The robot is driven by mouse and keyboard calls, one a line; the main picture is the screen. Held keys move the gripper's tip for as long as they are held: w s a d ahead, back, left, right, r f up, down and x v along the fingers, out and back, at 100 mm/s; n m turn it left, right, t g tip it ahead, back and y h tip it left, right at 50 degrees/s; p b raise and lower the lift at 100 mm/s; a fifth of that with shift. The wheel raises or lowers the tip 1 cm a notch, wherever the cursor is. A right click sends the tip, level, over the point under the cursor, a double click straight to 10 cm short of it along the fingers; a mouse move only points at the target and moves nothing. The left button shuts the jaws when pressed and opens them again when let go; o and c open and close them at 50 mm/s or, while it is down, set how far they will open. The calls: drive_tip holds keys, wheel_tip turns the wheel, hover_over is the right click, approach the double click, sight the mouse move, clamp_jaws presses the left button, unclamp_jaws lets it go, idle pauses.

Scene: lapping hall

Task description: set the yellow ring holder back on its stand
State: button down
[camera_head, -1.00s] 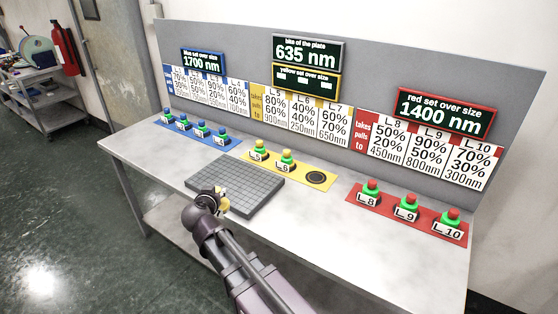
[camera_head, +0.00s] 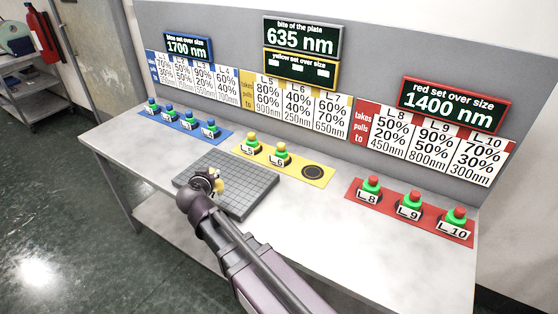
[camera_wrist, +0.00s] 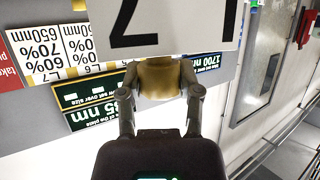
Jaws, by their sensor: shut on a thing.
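My gripper (camera_head: 208,182) is over the grey gridded plate (camera_head: 253,203) in the head view and partly hides what it holds. In the wrist view my gripper (camera_wrist: 158,80) has both fingers closed on a yellow ring holder (camera_wrist: 160,88), whose large white label (camera_wrist: 190,22) fills the top and is cut off. The holder also shows as a small yellow patch in the head view (camera_head: 218,187). The yellow stand strip (camera_head: 297,170) carries holders L_5 (camera_head: 252,146) and L_6 (camera_head: 281,156) at its left. At its right is an empty dark round seat (camera_head: 313,172).
The blue strip (camera_head: 222,136) with several blue-topped holders is at the left. The red strip (camera_head: 355,204) with L_8, L_9 and L_10 is at the right. An upright grey panel (camera_head: 230,25) with signs rises behind. Bare table lies right of the plate.

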drive_tip(key=w+d+f+m+g+h+b, duration=0.1)
drive_tip(key=d+m+h, duration=0.3)
drive_tip(key=d, duration=1.3)
drive_tip(key=w+d+f+m+g+h+b, duration=0.2)
drive_tip(key=d+f+m+h+b, duration=0.1)
drive_tip(key=d, duration=1.3)
drive_tip(key=shift+w+d+f+m+h+b, duration=0.3)
drive_tip(key=shift+d+f+m+h+b, duration=0.1)
drive_tip(key=shift+f+h+b, duration=0.25)
drive_tip(key=w+d+f+b, duration=0.1)
drive_tip(key=w, duration=1.5)
drive_tip(key=shift+d+f, duration=0.3)
drive_tip(key=shift+d, duration=0.1)
drive_tip(key=shift+f+b, duration=0.15)
drive_tip(key=shift+b, duration=0.2)
drive_tip(key=shift+f+b, duration=1.65)
drive_tip(key=shift+f, duration=0.2)
